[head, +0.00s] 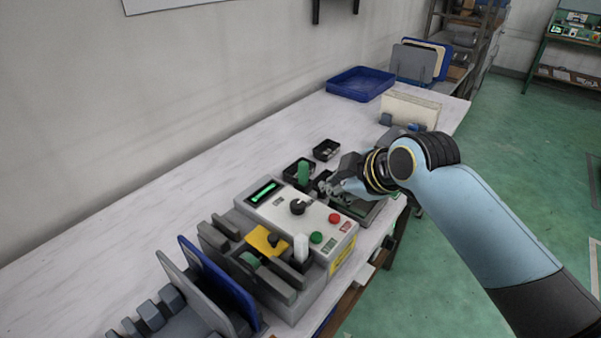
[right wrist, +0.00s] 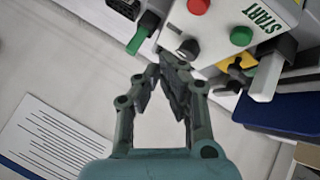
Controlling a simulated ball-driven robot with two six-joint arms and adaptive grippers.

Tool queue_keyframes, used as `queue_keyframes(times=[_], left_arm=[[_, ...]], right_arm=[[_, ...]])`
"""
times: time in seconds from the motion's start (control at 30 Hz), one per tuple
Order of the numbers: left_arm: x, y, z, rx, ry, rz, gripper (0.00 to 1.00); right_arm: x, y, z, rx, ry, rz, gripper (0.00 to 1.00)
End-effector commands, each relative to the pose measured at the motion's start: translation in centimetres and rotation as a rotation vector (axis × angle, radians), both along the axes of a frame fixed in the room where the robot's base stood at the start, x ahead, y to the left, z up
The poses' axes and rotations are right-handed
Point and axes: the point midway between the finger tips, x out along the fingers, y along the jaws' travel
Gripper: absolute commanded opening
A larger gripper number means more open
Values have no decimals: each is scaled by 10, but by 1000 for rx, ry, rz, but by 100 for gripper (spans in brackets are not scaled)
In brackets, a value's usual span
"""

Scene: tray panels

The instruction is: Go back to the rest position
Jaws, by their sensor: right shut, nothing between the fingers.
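My right gripper (head: 325,187) is in the middle of the head view, by the back right side of a control box (head: 285,212). In the right wrist view the right gripper (right wrist: 170,65) has its fingertips close together with nothing between them. They appear just beside or over the edge of the box, near a dark knob (right wrist: 188,50); contact cannot be told. The box carries a red button (right wrist: 198,5) and a green button (right wrist: 241,36) beside the word START. My left gripper is not in view.
A rack with a blue panel (head: 222,282) stands at the front left. A blue tray (head: 360,84) lies at the far end. The left part of the table is clear.

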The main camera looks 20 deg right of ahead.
Motion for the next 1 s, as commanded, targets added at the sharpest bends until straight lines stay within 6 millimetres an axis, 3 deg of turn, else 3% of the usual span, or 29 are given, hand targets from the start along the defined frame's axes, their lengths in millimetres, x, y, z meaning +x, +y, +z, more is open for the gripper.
queue_keyframes(times=[0.17,0.27,0.37,0.5,0.6,0.93,1.0], left_arm=[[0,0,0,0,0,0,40],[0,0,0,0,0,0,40],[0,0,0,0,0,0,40],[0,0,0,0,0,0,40],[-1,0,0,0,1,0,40],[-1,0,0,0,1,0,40],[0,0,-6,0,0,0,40]], right_arm=[[-9,-1,-1,11,19,-18,0],[-42,-3,-6,53,89,-90,0],[-91,-8,-7,112,191,-219,0],[-151,-16,-2,173,304,-402,0],[-183,-21,5,202,357,-513,0],[-270,-34,31,263,470,-832,0],[-266,-36,10,262,478,-843,0]])
